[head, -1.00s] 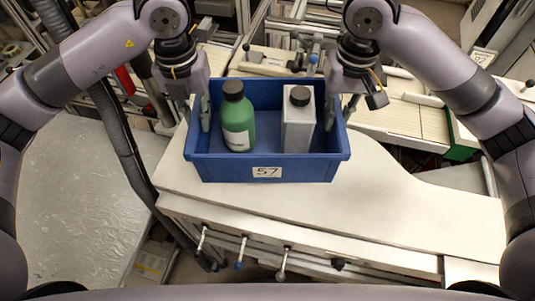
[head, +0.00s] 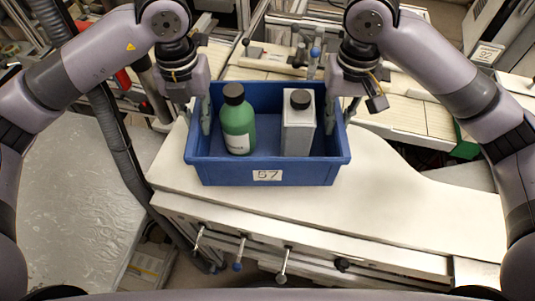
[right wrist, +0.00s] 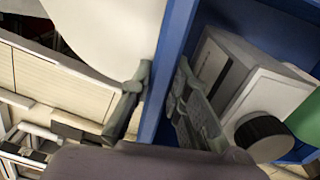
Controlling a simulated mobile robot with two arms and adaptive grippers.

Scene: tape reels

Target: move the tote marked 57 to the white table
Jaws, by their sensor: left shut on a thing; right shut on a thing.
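The blue tote (head: 268,178) has a white label reading 57 (head: 267,175) on its near wall. It holds a green bottle (head: 238,130) with a dark cap and a grey-white canister (head: 298,130) with a black cap, both upright. My left gripper (head: 206,114) is shut on the tote's left wall. My right gripper (head: 340,112) is shut on its right wall; the right wrist view shows its fingers on either side of the blue wall (right wrist: 176,50). A white tabletop (head: 400,200) lies beneath and around the tote; I cannot tell whether the tote touches it.
Several knobbed levers (head: 239,252) stick out along the tabletop's front edge. A grey, shiny surface (head: 70,190) lies at the left. Cream-coloured machinery (head: 270,60) stands behind the tote. The tabletop to the right of the tote is clear.

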